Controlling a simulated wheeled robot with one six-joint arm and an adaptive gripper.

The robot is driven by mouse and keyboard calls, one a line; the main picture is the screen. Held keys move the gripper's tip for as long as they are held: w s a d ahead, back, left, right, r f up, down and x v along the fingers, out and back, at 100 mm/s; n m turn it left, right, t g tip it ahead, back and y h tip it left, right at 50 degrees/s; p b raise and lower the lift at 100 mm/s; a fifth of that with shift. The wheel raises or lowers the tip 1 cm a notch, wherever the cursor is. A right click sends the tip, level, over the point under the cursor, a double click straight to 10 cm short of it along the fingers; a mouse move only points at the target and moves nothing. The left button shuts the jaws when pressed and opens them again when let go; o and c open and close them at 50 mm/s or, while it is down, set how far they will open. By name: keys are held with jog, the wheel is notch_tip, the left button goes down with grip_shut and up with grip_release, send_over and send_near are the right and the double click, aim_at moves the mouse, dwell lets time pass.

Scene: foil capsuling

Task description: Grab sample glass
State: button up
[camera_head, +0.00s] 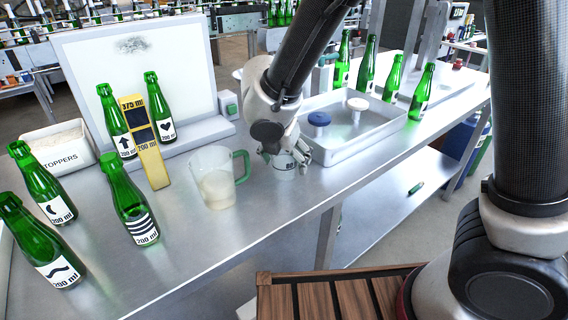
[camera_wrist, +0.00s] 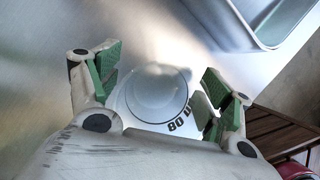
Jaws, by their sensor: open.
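The sample glass (camera_wrist: 152,98) is a small clear round vessel with dark "80" lettering on its side, standing on the metal table. In the wrist view it sits between the two green-padded fingers of my gripper (camera_wrist: 162,75), which are spread open on either side with a gap visible at the left. Part of its near side is hidden by the gripper body. In the head view my gripper (camera_head: 287,154) is low over the table, right of the pitcher, and mostly hides the glass.
A clear pitcher with a green handle (camera_head: 216,188) stands just left of my gripper. A metal tray (camera_head: 350,146) with blue and white stoppers lies close on the right. Green bottles (camera_head: 131,205) stand at the left, beside a yellow 375 ml gauge (camera_head: 146,150). The front table strip is clear.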

jog(key=shift+w+d+f, duration=0.1)
jog(key=shift+f, duration=0.1)
jog(key=c, duration=1.1)
jog(key=shift+r, duration=0.1)
